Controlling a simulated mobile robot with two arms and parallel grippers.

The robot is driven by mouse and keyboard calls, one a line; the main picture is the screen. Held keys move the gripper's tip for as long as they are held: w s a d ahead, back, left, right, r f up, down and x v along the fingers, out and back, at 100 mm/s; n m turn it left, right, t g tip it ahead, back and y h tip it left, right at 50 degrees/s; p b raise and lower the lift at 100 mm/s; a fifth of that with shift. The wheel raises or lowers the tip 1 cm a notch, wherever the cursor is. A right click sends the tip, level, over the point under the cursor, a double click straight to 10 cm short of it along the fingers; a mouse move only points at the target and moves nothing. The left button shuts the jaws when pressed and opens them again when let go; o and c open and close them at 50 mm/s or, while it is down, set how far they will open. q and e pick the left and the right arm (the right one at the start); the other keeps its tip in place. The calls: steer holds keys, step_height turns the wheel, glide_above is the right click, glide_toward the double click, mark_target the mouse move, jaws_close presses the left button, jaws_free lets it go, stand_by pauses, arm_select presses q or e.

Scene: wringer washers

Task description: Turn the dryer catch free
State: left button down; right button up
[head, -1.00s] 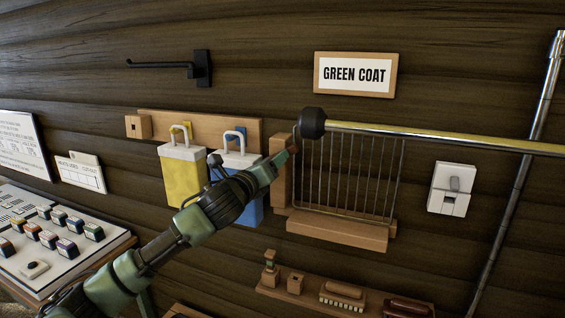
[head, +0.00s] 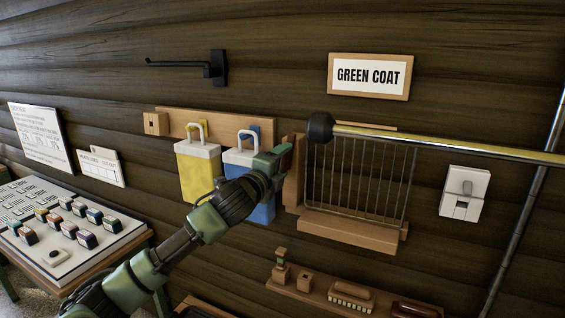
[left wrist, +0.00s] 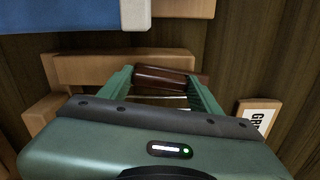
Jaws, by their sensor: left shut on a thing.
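The dryer, a wall rack of thin upright wires, has a wooden bottom bar (head: 350,231) and a wooden block (head: 293,190) at its left end. A dark red-brown catch (left wrist: 150,78) lies between my left gripper's green fingers in the left wrist view. My left gripper (head: 280,153) is at the dryer's upper left and is shut on this catch. The fingers hide much of the catch in the head view, so its exact angle is hard to tell there. My right gripper is out of view.
A metal rail with a black knob end (head: 320,127) crosses just right of my left gripper. Yellow (head: 198,175) and blue (head: 262,213) containers hang left of and below it. A shelf with brushes (head: 350,299) is below.

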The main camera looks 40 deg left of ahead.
arm_select(q)
steer(key=shift+n, duration=0.6)
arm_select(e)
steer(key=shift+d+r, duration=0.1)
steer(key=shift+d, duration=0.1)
arm_select(q)
steer(key=shift+f, duration=0.1)
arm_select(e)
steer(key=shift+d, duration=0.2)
arm_select(q)
steer(key=shift+c, duration=1.6)
jaws_free()
steer(key=shift+s, duration=0.3)
steer(key=b+v, duration=0.3)
steer(key=v, duration=0.4)
steer(key=shift+b, duration=0.35)
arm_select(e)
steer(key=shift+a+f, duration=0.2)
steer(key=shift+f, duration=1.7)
